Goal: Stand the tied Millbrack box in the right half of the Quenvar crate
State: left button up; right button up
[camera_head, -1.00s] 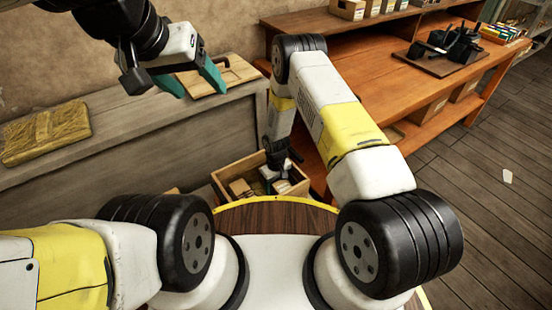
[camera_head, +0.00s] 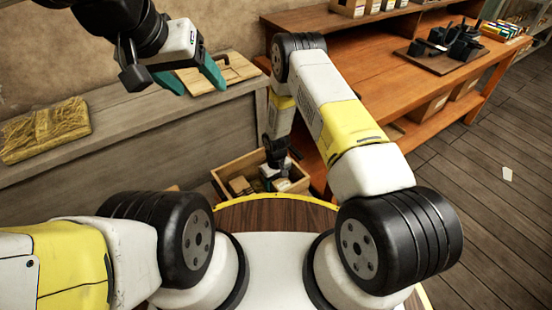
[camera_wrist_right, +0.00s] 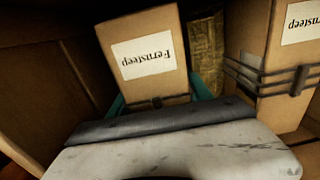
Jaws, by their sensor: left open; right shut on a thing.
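The wooden crate (camera_head: 238,167) stands low beyond my base in the head view, with boxes in its left part. My right gripper (camera_wrist_right: 160,95) is shut on a brown box (camera_wrist_right: 152,58) with a white label reading "Fernsteep" upside down. A dark band shows low on that box. In the head view, my right gripper reaches down into the crate's right part and hides much there. A second brown box (camera_wrist_right: 266,55), with dark bands and a partly seen label, stands at right in the wrist view. I cannot read "Millbrack" anywhere. My left gripper (camera_head: 203,82) is open and empty above the grey bench.
The grey bench (camera_head: 130,122) runs along the wall, bearing a straw-coloured bundle (camera_head: 45,130) and a wooden board or tray (camera_head: 240,70). An orange wooden workbench (camera_head: 375,75) stands at right, close to my right arm. The plank floor at right is mostly clear.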

jog(key=o, duration=1.5)
jog(key=shift+r, duration=3.95)
jog(key=shift+r, duration=1.5)
notch_tip(320, 180, up, 11)
jog(key=shift+f, duration=0.1)
